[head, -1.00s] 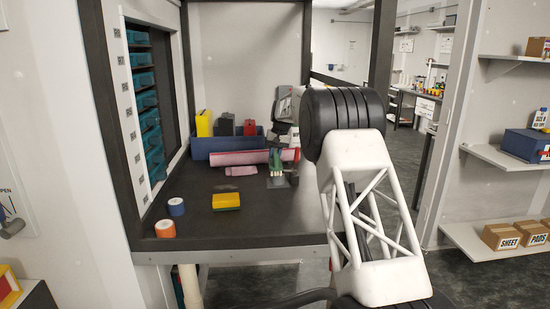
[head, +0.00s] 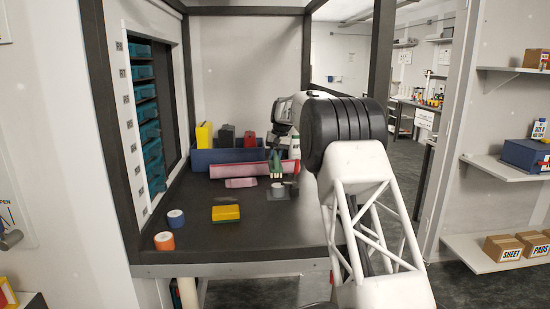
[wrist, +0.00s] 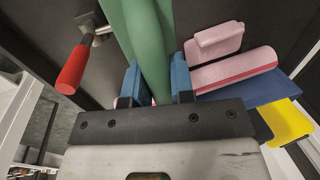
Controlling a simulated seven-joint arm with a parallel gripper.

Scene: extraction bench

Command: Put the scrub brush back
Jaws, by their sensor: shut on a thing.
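My gripper (wrist: 155,88) has its blue fingers closed on either side of a green handle, which I take to be the scrub brush (wrist: 150,35). The lower end of the brush is out of the wrist view. In the head view the green brush (head: 275,164) hangs upright above or on a small grey plate (head: 277,195) at the right of the bench. I cannot tell whether it touches the plate. My fingers are too small to make out there.
A pink roll (head: 232,170), a pink block (head: 240,183) and a blue bin (head: 222,156) stand behind and left. A yellow sponge (head: 225,213) and two tape rolls lie at front left. Front middle bench is clear.

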